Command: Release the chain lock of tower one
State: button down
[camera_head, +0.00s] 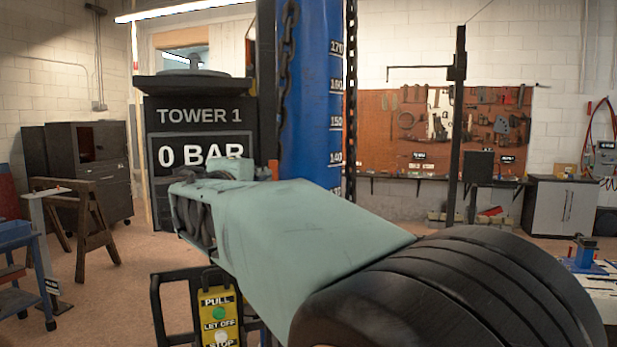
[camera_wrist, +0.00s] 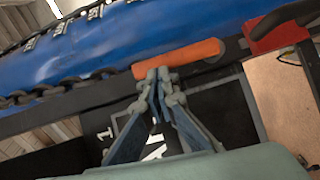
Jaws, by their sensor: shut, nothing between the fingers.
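Tower one's blue column (camera_head: 312,110), marked with a scale from 140 to 170, stands behind my arm in the head view. A dark chain (camera_head: 287,60) hangs along it. A black sign (camera_head: 200,117) reads TOWER 1 and 0 BAR. In the wrist view the blue column (camera_wrist: 110,62) and chain (camera_wrist: 75,88) run slantwise. An orange bar or handle (camera_wrist: 180,58) lies on a dark rail beside the column; I cannot tell whether it is the chain lock. My gripper (camera_wrist: 160,74) is shut and empty, its tips at the bar's lower edge. Contact is unclear. My arm hides the column's lower part in the head view.
A yellow panel (camera_head: 217,312) marked PULL, LET OFF and STOP stands low below my arm. A red block (camera_wrist: 272,35) with a black lever sits right of the orange bar. A wooden sawhorse (camera_head: 80,225) stands left; floor between it and the sign is clear.

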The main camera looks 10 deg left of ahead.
aim_at(275, 171)
jog(key=shift+w+d+r+m, duration=0.15)
jog(key=shift+w+d+m, duration=0.05)
jog(key=shift+d+m, duration=0.2)
jog(key=shift+w+d+r+m+g+p, duration=0.15)
jog(key=shift+w+d+m+g+p, duration=0.1)
jog(key=shift+d+m+g, duration=0.2)
jog(key=shift+w+d+r+m+g+p, duration=0.15)
jog(key=shift+w+d+m+g, duration=0.1)
jog(key=shift+d+m+g, duration=0.2)
jog(key=w+d+m+g+y, duration=0.1)
jog(key=d+f+m+g+p, duration=0.1)
jog(key=w+d+m+y+p, duration=0.1)
jog(key=shift+w+d+f+m+g+y, duration=0.3)
jog(key=shift+d+f+g, duration=0.05)
jog(key=shift+d+g, duration=0.05)
jog(key=shift+d, duration=0.1)
dwell(0.3)
